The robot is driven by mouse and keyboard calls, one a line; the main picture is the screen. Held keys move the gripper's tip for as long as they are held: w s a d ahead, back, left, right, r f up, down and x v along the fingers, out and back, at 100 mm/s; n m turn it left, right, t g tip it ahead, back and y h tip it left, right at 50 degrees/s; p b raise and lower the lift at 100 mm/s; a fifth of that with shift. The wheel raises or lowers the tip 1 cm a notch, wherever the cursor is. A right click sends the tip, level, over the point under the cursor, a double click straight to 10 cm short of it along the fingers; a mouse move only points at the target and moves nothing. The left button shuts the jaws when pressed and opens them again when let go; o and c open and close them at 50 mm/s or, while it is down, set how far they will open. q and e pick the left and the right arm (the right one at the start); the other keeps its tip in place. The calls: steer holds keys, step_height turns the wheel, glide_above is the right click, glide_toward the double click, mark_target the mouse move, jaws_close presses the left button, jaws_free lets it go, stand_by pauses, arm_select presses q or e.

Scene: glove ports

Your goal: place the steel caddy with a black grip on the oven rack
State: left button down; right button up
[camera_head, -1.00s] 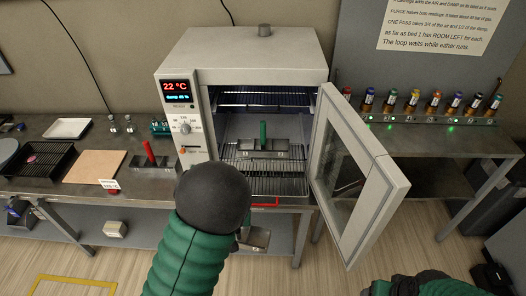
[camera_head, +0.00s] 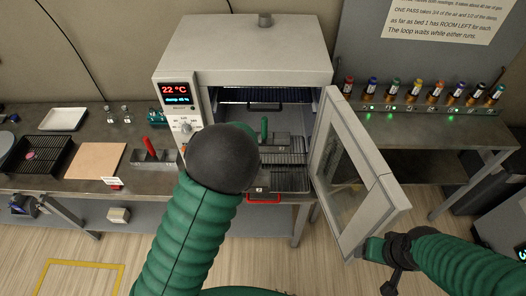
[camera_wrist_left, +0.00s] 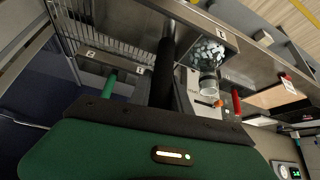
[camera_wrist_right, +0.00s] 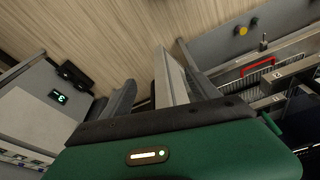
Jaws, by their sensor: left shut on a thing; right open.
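The steel caddy with a black grip (camera_wrist_left: 163,72) is in my left gripper (camera_wrist_left: 150,95), which is shut on the grip. In the head view my own arm hides that gripper and most of the caddy; a labelled steel edge (camera_head: 264,188) shows at the oven's mouth, beside my arm. The oven rack (camera_head: 292,157) is inside the open oven. A steel caddy with a green grip (camera_head: 264,130) stands on it toward the back. My right gripper (camera_wrist_right: 148,96) is open, low by the oven door's outer end.
The oven door (camera_head: 352,180) stands open on the right. A red-gripped caddy (camera_head: 151,150) is on the bench left of the oven, near a wooden board (camera_head: 95,161) and black tray (camera_head: 45,158). Several coloured-cap vials (camera_head: 420,90) stand on the right bench.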

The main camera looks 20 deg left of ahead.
arm_select(q)
steer(key=w+d+f+p, duration=0.4)
steer(key=w+d+p, duration=0.2)
steer(key=w, duration=0.4)
steer(key=shift+d+f, duration=0.3)
steer(key=shift+f, duration=0.1)
steer(key=c, duration=1.2)
jaws_free()
